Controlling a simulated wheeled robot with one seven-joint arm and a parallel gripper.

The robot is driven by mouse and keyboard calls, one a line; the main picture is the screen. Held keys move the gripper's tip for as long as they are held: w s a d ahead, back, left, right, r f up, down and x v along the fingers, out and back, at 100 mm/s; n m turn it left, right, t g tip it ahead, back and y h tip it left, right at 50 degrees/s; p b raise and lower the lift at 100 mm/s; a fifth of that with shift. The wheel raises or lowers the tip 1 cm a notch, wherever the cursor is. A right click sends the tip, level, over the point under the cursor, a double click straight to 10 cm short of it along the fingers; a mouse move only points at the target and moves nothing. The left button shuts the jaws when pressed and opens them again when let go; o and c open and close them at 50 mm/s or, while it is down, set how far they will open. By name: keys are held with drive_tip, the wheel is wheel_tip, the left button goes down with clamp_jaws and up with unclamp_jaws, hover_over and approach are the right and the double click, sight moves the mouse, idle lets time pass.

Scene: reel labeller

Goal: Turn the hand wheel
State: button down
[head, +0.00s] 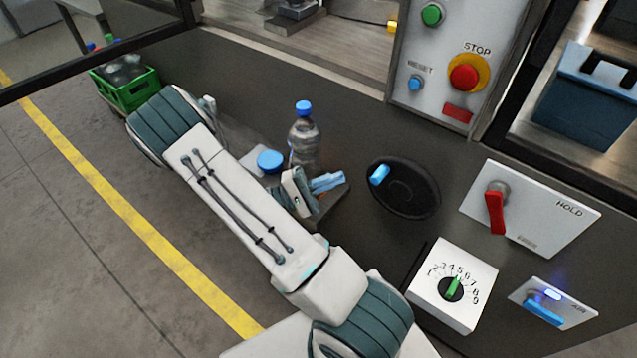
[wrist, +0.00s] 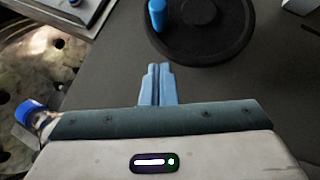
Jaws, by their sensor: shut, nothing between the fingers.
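The hand wheel (head: 408,190) is a black disc on the dark machine front, with a blue handle (head: 379,175) at its upper left rim. In the wrist view the hand wheel (wrist: 205,28) is at the top, and its blue handle (wrist: 157,15) stands at its left edge. My gripper (head: 330,182) is to the left of the wheel in the head view, with its blue fingers pointing towards it. In the wrist view my gripper (wrist: 158,68) has its fingers together and empty, just below the wheel's rim. The fingers appear apart from the wheel and handle.
A bottle (head: 304,137) with a blue cap stands behind my gripper, near a blue lid (head: 270,160). Right of the wheel are a red HOLD lever (head: 495,210), a numbered dial (head: 452,288) and a blue AIR switch (head: 543,311). A green crate (head: 128,92) stands far left.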

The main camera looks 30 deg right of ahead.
sight(379, 167)
drive_tip(key=s+d+r, duration=0.1)
drive_tip(key=s+d, duration=0.1)
drive_tip(key=s+d+r, duration=0.1)
drive_tip(key=d, duration=0.1)
drive_tip(key=shift+s+r+p, duration=0.2)
drive_tip(key=shift+r+p, duration=0.1)
drive_tip(key=shift+s+d+r, duration=0.15)
drive_tip(key=shift+s+r, duration=0.1)
drive_tip(key=shift+s, duration=0.25)
